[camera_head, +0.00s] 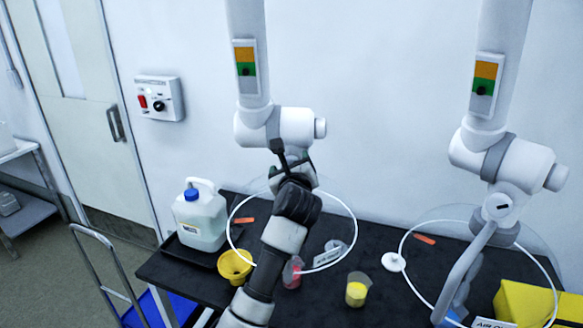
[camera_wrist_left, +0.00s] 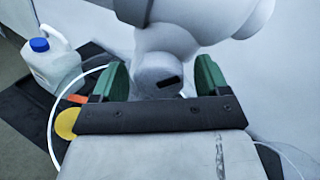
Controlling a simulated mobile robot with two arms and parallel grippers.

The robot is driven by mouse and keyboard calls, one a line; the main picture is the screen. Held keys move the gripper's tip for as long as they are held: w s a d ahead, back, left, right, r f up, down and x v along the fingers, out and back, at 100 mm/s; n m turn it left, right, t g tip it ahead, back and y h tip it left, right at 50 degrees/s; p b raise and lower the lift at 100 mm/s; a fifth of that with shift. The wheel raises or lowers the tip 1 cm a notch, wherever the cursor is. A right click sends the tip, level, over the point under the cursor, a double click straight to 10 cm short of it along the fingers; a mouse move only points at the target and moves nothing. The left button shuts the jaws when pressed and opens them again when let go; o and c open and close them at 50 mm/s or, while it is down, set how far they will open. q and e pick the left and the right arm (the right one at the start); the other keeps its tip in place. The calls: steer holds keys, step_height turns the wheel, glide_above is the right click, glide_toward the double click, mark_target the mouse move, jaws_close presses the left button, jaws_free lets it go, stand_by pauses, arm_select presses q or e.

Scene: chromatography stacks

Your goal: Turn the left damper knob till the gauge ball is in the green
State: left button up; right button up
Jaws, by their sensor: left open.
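The left damper knob (camera_wrist_left: 160,82) is a pale round end with a dark slot mark, seen in the left wrist view between my fingers. In the head view my wrist and gripper hide it. My left gripper (camera_head: 290,158) is open at the joint of the left extraction arm (camera_head: 255,128). Its green fingers (camera_wrist_left: 160,78) stand on either side of the knob, and I cannot tell whether they touch it. The left gauge (camera_head: 246,58) on the tube above has an orange band over a green band. A dark ball (camera_head: 245,72) shows low on the green part.
A second extraction arm (camera_head: 500,155) with its own gauge stands at the right. Clear hoods hang over the black bench (camera_head: 175,270), which holds a jug (camera_head: 201,220), yellow funnel (camera_head: 234,266), red and yellow beakers and a yellow box (camera_head: 540,305). A switch box (camera_head: 160,98) is on the wall.

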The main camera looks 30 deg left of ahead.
arm_select(q)
steer(key=b+v, duration=0.3)
steer(key=v, duration=0.7)
steer(key=shift+s+d+b, duration=0.3)
